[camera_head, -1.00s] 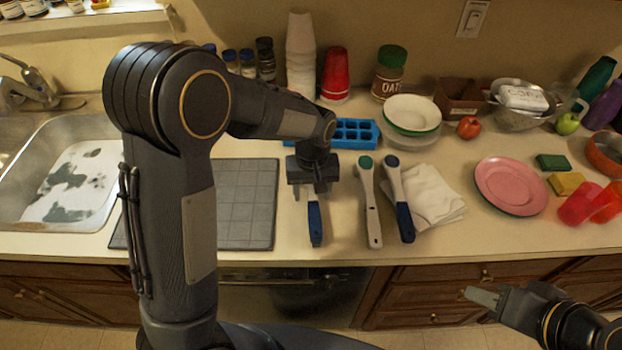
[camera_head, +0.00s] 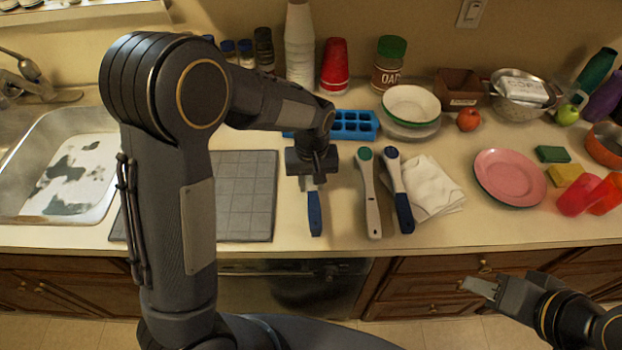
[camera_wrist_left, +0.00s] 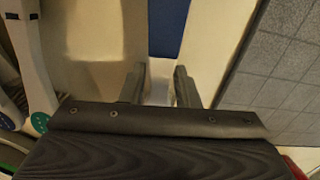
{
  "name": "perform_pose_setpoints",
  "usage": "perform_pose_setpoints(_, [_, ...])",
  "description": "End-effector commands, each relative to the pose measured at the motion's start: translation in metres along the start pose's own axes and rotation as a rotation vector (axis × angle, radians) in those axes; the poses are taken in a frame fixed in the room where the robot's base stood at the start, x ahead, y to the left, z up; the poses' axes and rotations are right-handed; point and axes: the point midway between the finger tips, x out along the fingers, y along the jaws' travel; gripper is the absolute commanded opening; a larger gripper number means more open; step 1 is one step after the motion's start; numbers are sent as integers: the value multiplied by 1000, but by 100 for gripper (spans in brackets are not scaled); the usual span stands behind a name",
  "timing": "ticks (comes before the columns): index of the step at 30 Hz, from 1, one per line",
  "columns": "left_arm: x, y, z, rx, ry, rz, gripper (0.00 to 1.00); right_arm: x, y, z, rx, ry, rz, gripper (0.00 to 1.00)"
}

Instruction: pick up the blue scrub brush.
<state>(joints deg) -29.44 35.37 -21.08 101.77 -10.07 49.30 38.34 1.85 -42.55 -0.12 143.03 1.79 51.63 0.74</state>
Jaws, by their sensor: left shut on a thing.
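The blue scrub brush (camera_head: 314,213) lies on the counter with its blue handle toward the front edge. Its far end is hidden under my left gripper (camera_head: 311,183). The left gripper points down and is shut on the pale part just beyond the blue handle. In the left wrist view, the blue handle (camera_wrist_left: 168,28) runs away from between the two fingers (camera_wrist_left: 160,88). No lift off the counter can be made out. My right gripper (camera_head: 481,288) is low at the right, in front of the counter, away from the brush; its jaw opening is unclear.
Right of the brush lie a pale tool with a green disc (camera_head: 369,198) and a blue-handled tool (camera_head: 399,190), near a white cloth (camera_head: 435,190). A grey mat (camera_head: 247,195) lies left; a blue ice tray (camera_head: 355,125) behind. A pink plate (camera_head: 510,176) is farther right.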

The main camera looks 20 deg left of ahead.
Motion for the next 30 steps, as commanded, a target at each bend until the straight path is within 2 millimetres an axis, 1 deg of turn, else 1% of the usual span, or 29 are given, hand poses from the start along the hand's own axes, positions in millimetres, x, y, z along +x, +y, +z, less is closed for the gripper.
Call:
perform_pose_setpoints(4, [-15,1,-1,0,4,3,5,1,0,0,0,0,0,36])
perform_pose_setpoints(7, [-32,-2,1,0,5,5,5,3,1,1,0,0,0,36])
perform_pose_setpoints(8, [-37,-6,4,0,5,5,5,4,2,2,0,0,0,36])
perform_pose_setpoints(14, [-85,-40,27,0,7,9,5,10,4,5,0,0,0,36])
perform_pose_setpoints(15, [-91,-48,32,-1,5,8,5,12,5,6,0,0,0,36])
perform_pose_setpoints(18, [-100,-70,47,-2,4,7,5,16,7,8,0,0,0,36])
perform_pose_setpoints(21, [-110,-87,59,-2,4,6,5,18,8,9,0,0,0,36])
perform_pose_setpoints(25, [-119,-104,70,-1,2,4,5,20,9,10,0,0,0,36])
perform_pose_setpoints(30, [-125,-114,77,0,1,1,5,21,9,10,0,0,0,36])
